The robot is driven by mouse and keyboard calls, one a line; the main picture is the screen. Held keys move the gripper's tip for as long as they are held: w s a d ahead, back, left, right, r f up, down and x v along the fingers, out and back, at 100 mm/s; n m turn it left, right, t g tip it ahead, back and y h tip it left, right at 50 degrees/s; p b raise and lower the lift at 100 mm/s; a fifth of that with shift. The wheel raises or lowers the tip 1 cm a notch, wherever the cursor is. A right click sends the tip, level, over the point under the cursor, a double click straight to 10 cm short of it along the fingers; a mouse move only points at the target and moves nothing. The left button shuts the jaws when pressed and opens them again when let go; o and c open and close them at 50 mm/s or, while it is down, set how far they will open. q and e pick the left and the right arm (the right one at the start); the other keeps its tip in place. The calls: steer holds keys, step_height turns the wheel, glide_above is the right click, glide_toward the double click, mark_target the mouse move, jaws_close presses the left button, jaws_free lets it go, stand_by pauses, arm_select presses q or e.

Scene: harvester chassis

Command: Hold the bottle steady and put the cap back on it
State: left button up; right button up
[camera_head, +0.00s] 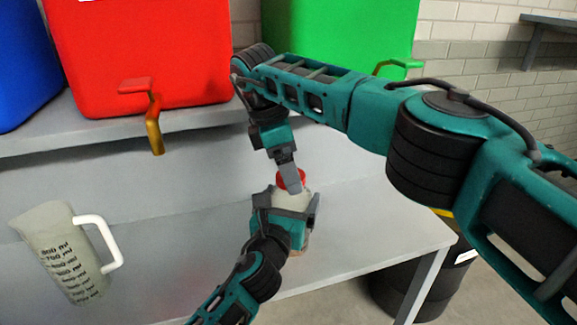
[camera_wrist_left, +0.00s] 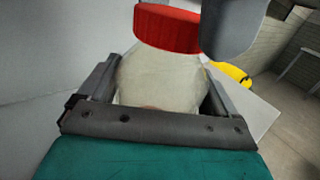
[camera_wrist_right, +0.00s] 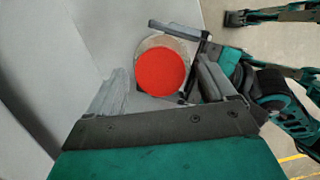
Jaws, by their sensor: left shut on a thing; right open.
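The bottle (camera_head: 297,201) is whitish and stands upright near the table's right front edge. In the left wrist view the bottle (camera_wrist_left: 160,80) sits between my left gripper's fingers. My left gripper (camera_head: 284,204) is shut on it. The red cap (camera_head: 291,177) shows at the bottle's top; it is also at the top of the left wrist view (camera_wrist_left: 167,28). In the right wrist view the cap (camera_wrist_right: 161,71) is a red disc over the bottle. My right gripper (camera_head: 290,178) is open above, with its fingers at either side of the cap; whether they touch it I cannot tell.
A measuring jug (camera_head: 62,250) with a white handle stands on the grey table (camera_head: 150,285) at the left. Red (camera_head: 140,50), blue (camera_head: 25,60) and green (camera_head: 340,30) containers stand on the raised shelf (camera_head: 200,120) behind. A tap (camera_head: 152,120) juts forward from the red one.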

steer(key=shift+r, duration=2.2)
steer(key=shift+c, duration=0.4)
